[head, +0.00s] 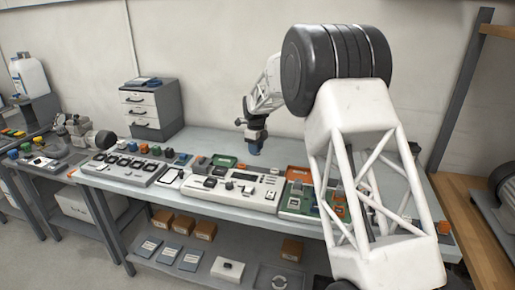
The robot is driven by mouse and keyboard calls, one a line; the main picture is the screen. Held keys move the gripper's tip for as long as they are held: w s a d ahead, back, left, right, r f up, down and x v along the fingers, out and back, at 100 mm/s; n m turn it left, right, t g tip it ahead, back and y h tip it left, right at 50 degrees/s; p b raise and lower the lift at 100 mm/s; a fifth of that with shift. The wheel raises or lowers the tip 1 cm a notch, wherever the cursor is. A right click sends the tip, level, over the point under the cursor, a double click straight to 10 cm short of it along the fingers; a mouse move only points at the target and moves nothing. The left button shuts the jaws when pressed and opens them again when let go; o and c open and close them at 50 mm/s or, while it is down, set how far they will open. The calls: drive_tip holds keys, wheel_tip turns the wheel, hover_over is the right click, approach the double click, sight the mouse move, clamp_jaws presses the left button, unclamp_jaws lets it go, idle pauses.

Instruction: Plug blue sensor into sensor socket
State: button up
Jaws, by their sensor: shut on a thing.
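My gripper (254,139) hangs over the workbench (215,143), pointing down, near the bench's back edge. It is shut on the blue sensor (254,149), whose lower part shows below the fingers. The sensor is held in the air, apart from the panels below. The sensor socket cannot be told apart from the small parts at this distance. A white panel (262,203) with dark modules and small sockets lies on the bench in front of and below the gripper.
Left of it lies another panel with several dark round modules (112,160). Green boards (297,204) and an orange tray (297,174) lie to the right, partly behind my arm. A drawer cabinet (148,110) stands at the back left. Bare bench shows behind the panels.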

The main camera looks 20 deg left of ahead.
approach(220, 170)
drive_tip(key=shift+s, duration=0.1)
drive_tip(key=shift+f, duration=0.1)
idle(0.5)
drive_tip(key=shift+f, duration=2.5)
drive_tip(key=shift+d+f, duration=0.1)
drive_tip(key=shift+f, duration=0.85)
idle(0.7)
drive_tip(key=o, duration=1.3)
drive_tip(key=shift+r, duration=0.15)
